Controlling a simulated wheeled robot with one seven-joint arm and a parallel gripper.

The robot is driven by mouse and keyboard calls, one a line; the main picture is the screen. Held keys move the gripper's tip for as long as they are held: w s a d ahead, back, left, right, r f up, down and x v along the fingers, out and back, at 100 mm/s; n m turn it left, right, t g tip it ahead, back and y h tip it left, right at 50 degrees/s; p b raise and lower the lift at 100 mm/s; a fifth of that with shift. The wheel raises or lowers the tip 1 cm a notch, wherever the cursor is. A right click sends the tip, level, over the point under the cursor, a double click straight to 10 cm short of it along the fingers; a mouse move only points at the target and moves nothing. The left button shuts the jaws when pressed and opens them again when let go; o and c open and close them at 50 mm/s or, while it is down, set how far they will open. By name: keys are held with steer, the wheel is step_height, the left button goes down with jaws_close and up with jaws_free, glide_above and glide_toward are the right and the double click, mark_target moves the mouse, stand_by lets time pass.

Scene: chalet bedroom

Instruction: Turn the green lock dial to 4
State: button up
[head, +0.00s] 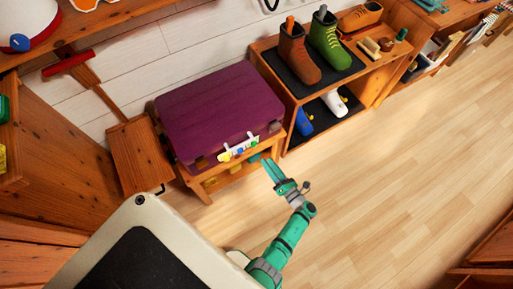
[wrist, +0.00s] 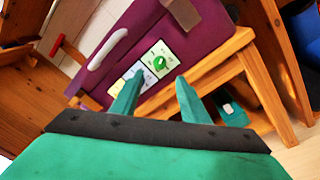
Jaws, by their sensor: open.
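The green lock dial (wrist: 161,61) sits on a pale lock plate (head: 238,149) on the front of a purple suitcase (head: 215,110). In the head view it is the small green spot at the plate's right end. My gripper (wrist: 160,82) is open and empty, its two teal fingers pointing toward the plate. In the wrist view the dial shows just beyond the gap between the fingertips, apparently apart from them. In the head view my gripper (head: 268,162) is just right of and below the plate. The number the dial is set to is too small to read.
The suitcase lies on a low wooden bench (head: 205,196). A wooden shoe rack (head: 285,85) with a brown boot (head: 298,55) and a green boot (head: 328,42) stands close on the right. The floor (head: 400,170) at right is clear.

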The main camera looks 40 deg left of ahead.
mark_target(254, 144)
steer(key=x, duration=1)
steer(key=shift+c, duration=0.2)
steer(key=c, duration=1)
